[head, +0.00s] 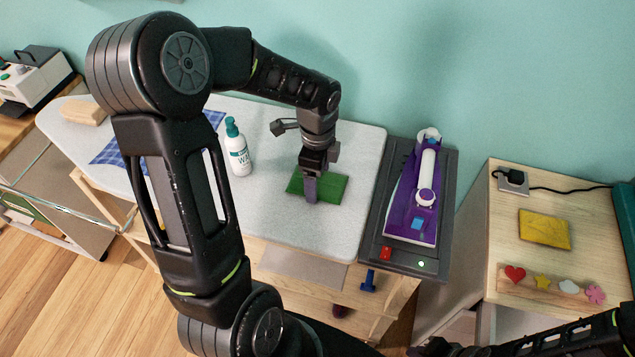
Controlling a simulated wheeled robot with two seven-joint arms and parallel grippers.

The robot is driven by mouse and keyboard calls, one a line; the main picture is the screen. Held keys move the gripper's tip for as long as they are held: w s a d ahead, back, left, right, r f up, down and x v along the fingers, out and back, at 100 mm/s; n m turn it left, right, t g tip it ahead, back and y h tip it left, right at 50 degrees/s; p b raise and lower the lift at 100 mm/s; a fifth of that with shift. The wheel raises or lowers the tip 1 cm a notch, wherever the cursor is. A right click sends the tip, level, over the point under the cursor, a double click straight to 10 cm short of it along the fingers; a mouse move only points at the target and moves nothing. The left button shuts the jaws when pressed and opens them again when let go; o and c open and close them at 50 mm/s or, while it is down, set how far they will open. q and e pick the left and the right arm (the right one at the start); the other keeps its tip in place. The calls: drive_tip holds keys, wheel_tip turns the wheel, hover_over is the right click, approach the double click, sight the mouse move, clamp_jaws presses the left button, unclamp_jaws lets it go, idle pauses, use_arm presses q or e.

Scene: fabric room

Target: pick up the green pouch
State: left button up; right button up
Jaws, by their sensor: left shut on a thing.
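The green pouch (330,190) lies flat on the pale ironing board, right of the white spray bottle. My left gripper (311,195) reaches down from above onto the pouch's middle-left part. It is shut on the pouch; the fingers hide some of it. The pouch looks level and at or very near the board surface; I cannot tell whether it is lifted. My right arm (560,340) shows at the bottom right, but its gripper is not clearly visible.
A white bottle with a green top (238,150) stands left of the gripper. A purple and white iron (416,195) rests on a dark station (440,230) at right. A wooden table (500,250) holds a yellow pouch (544,229). Blue checked cloth (120,152) lies at left.

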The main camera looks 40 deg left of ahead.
use_arm(q)
drive_tip(key=shift+c, duration=1)
wheel_tip(320, 180, up, 10)
drive_tip(key=b, duration=0.1)
